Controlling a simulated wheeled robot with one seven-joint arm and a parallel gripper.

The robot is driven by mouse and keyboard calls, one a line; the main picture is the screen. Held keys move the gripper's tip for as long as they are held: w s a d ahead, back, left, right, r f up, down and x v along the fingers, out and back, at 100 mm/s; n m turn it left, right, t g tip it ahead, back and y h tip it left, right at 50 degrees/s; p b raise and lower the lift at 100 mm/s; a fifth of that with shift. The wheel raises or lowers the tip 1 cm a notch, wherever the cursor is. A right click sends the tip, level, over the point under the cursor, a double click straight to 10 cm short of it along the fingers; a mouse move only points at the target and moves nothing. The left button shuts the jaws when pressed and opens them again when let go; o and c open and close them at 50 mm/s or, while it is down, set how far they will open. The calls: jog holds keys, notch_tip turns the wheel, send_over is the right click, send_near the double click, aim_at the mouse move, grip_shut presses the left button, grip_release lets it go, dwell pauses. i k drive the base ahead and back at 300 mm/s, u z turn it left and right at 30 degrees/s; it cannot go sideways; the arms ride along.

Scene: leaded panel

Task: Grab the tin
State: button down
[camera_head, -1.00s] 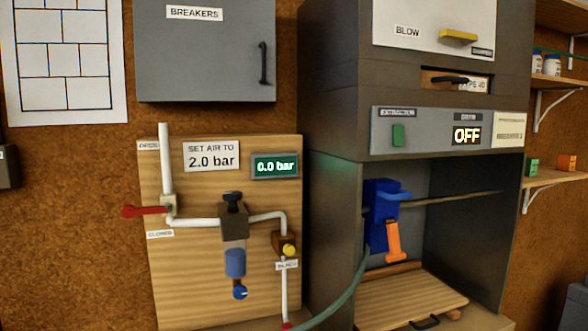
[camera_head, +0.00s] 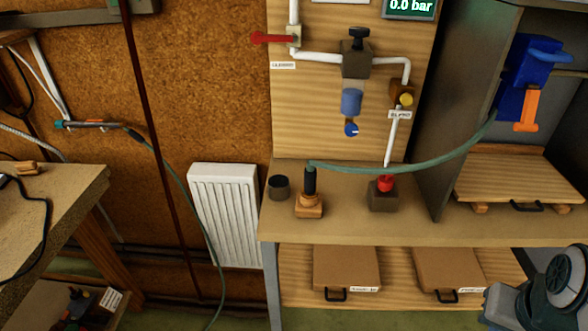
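A small dark round container (camera_head: 279,187), which looks like a tin, stands upright on the left end of the wooden bench (camera_head: 340,226). Its top looks dark, and I cannot tell whether it is open or lidded. It stands just left of a wooden block (camera_head: 310,206) with a black upright handle. Part of my arm shows at the lower right, well apart from the container. My gripper is not in view.
A green hose (camera_head: 410,168) runs above the bench from the black handle to the blue device (camera_head: 524,80). A grey block with a red knob (camera_head: 384,193) stands farther right. A white radiator (camera_head: 224,212) is left of the bench.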

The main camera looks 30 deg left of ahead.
aim_at(278, 185)
jog(key=u, duration=1.55)
jog(key=k, duration=0.65)
jog(key=u, duration=0.75)
jog(key=i, duration=1.15)
jog(key=z, duration=0.6)
jog(key=i, duration=0.7)
jog(key=z, duration=0.8)
